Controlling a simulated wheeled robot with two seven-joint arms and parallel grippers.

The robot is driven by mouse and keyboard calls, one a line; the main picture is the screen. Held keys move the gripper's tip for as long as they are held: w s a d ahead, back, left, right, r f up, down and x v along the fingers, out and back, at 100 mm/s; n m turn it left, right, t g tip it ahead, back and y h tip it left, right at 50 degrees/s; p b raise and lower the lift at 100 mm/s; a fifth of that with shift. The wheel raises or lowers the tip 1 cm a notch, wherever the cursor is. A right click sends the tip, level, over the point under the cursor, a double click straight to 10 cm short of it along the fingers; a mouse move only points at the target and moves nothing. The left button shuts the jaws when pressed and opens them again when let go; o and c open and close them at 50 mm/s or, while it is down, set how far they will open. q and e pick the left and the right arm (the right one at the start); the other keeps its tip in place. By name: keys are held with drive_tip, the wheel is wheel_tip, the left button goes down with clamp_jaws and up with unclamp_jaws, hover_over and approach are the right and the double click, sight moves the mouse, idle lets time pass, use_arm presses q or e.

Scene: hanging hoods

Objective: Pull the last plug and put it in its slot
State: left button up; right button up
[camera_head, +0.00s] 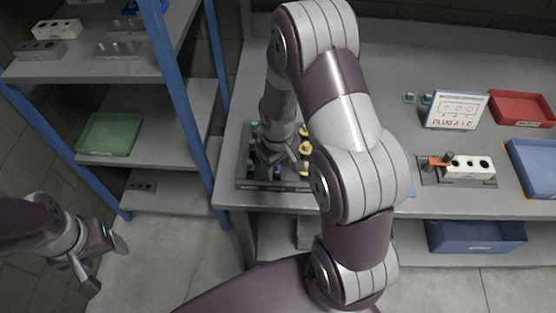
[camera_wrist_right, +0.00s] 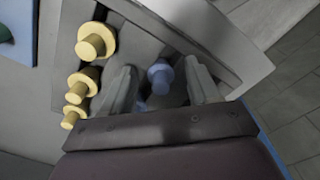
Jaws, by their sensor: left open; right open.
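A grey plug tray (camera_head: 262,184) stands on the bench, with green plugs (camera_head: 252,146) in a column on its left and yellow plugs (camera_head: 304,147) on its right. My right gripper (camera_head: 279,165) is over the tray, pointing down and open. In the right wrist view its fingers (camera_wrist_right: 162,78) stand on either side of a blue plug (camera_wrist_right: 160,74), apart from it. Several yellow plugs (camera_wrist_right: 95,41) show left of the fingers. A white block with dark holes (camera_head: 470,167) sits on a grey base at the bench's right. My left gripper (camera_head: 104,267) is open and empty, low at left.
A white sign (camera_head: 456,109) stands behind the white block, with an orange piece and dark peg (camera_head: 441,160) at the block's left. A red tray (camera_head: 522,107) and blue tray (camera_head: 537,166) are at right. A shelf with a green tray (camera_head: 109,134) stands left.

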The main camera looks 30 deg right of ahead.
wheel_tip(320, 180, up, 13)
drive_tip(key=s+a+f+m+t, duration=0.1)
drive_tip(key=s+a+f+m, duration=0.1)
drive_tip(key=s+a, duration=0.3)
drive_tip(key=s, duration=0.3)
drive_tip(key=shift+s+a, duration=0.15)
drive_tip(key=shift+s, duration=0.1)
idle(0.7)
